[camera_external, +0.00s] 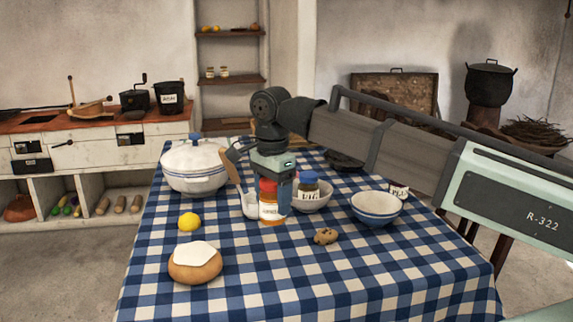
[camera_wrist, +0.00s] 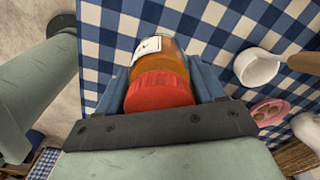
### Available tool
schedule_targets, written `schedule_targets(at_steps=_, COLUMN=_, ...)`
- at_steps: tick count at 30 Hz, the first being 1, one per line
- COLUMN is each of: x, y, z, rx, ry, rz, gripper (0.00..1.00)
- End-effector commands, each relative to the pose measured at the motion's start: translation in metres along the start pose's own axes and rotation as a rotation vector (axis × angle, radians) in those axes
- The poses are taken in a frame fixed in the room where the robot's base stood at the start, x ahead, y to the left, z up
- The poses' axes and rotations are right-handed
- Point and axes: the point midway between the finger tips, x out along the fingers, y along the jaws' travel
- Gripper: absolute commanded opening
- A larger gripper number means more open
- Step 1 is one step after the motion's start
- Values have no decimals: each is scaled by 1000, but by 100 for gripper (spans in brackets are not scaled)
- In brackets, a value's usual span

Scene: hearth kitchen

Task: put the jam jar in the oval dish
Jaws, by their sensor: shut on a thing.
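The jam jar (camera_external: 269,209), with a red lid, orange contents and a pale label, is held between the fingers of my gripper (camera_external: 273,192). In the wrist view my gripper (camera_wrist: 163,88) is shut on the jar (camera_wrist: 160,88), lid towards the camera. It looks upright and low over the cloth; I cannot tell whether its base touches. I cannot tell for sure whether this is the oval dish.
A white vessel with a wooden handle (camera_external: 249,206) is close left of the jam jar. A blue-and-white bowl (camera_external: 376,210) and a brown lump (camera_external: 326,237) are to the right. A lidded pot (camera_external: 194,170), lemon (camera_external: 189,221) and bread (camera_external: 195,266) are left. The front right cloth is clear.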

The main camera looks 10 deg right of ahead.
Motion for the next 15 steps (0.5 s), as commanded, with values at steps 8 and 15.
schedule_targets(at_steps=8, x=-34, y=-1, z=0, rx=0, ry=-1, rz=-3, gripper=20)
schedule_targets(at_steps=15, x=-59, y=-12, z=-8, rx=5, ry=0, rz=0, gripper=20)
